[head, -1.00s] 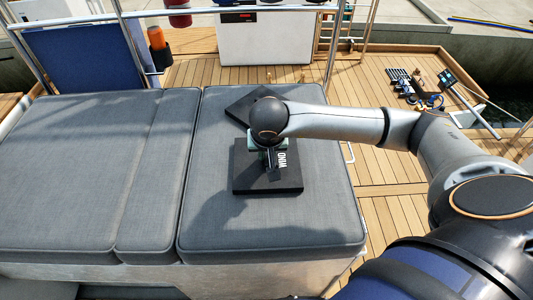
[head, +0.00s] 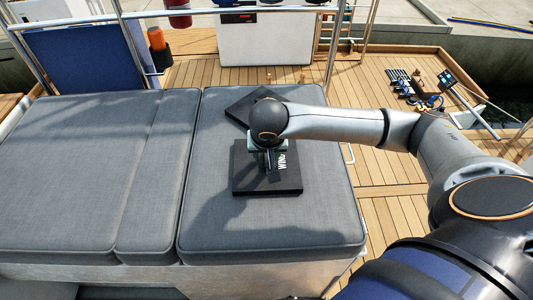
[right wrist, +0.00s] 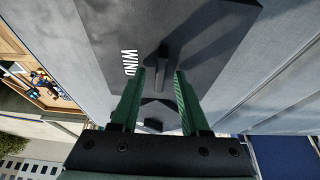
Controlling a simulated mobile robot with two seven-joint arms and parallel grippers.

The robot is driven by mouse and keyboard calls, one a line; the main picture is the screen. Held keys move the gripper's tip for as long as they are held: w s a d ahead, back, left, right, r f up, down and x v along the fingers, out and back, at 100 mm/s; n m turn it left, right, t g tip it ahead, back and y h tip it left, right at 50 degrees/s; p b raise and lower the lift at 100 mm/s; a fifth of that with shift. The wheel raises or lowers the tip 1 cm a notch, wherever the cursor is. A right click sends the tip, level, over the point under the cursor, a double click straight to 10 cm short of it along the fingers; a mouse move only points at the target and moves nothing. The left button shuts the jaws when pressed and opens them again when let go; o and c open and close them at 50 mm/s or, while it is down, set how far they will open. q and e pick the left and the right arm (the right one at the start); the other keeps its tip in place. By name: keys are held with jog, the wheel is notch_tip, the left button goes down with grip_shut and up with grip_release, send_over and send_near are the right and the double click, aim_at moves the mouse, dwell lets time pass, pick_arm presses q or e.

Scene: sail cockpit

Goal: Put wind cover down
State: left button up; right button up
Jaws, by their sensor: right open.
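The wind cover (head: 290,185) is a flat black square panel with the white word WIND on it. It lies on the grey cushion. In the right wrist view the wind cover (right wrist: 205,38) shows a raised dark bar handle. My right gripper (head: 270,160) is over the cover. Its green fingers (right wrist: 160,75) are open, one on each side of the handle's near end, and the handle is not gripped. A second dark panel (head: 240,107) lies behind it on the same cushion, partly hidden by my arm. My left gripper is not in view.
The grey cushions (head: 90,170) are clear to the left. A metal rail (head: 200,12) crosses the back, with an upright post (head: 335,55) near the cushion's far right corner. Several small items (head: 410,85) lie on the wooden deck (head: 385,220) at the right.

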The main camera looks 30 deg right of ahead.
jog(key=p+v, duration=0.1)
jog(key=v, duration=1.1)
